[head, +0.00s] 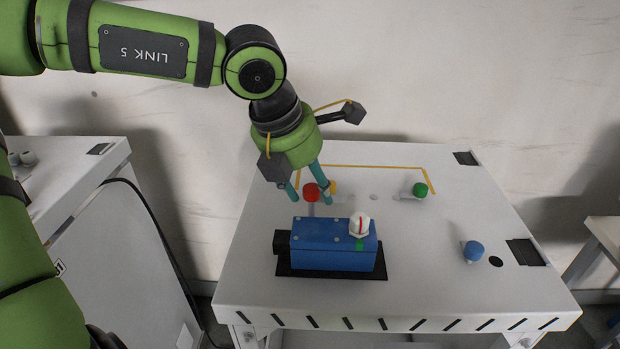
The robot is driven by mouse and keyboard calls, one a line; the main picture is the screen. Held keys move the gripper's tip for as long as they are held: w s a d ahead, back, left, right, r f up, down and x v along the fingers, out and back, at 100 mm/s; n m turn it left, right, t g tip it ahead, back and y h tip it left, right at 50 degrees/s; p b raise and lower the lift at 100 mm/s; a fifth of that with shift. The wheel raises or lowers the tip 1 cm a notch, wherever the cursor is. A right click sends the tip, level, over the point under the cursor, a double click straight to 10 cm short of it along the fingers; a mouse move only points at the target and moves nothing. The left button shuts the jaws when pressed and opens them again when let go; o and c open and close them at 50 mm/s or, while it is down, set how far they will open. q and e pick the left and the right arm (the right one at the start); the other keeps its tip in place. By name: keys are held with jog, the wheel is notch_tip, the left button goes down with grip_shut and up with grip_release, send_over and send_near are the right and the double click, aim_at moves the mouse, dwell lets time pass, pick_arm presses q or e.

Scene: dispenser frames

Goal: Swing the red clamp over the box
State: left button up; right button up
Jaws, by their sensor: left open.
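The red clamp (311,191) has a round red top and stands on the table just behind the blue box (325,253). The box sits on a black base plate and carries a white knob with a red stripe (359,226) near its right end. My left gripper (311,197) reaches down from above, with its two teal fingers apart on either side of the red clamp. The gripper is open. Whether a finger touches the clamp cannot be told. The clamp's lower part is partly hidden behind the box. My right gripper is not in view.
A green-topped clamp (420,190) stands at the back right of the white table (440,290), and a blue-topped one (473,250) at the right. A yellow line (370,167) marks the back area. The table's front right is clear. Another table (70,170) stands at the left.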

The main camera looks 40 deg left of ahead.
pick_arm(q)
jog(key=c, duration=0.8)
jog(key=shift+s+a, duration=0.1)
grip_shut()
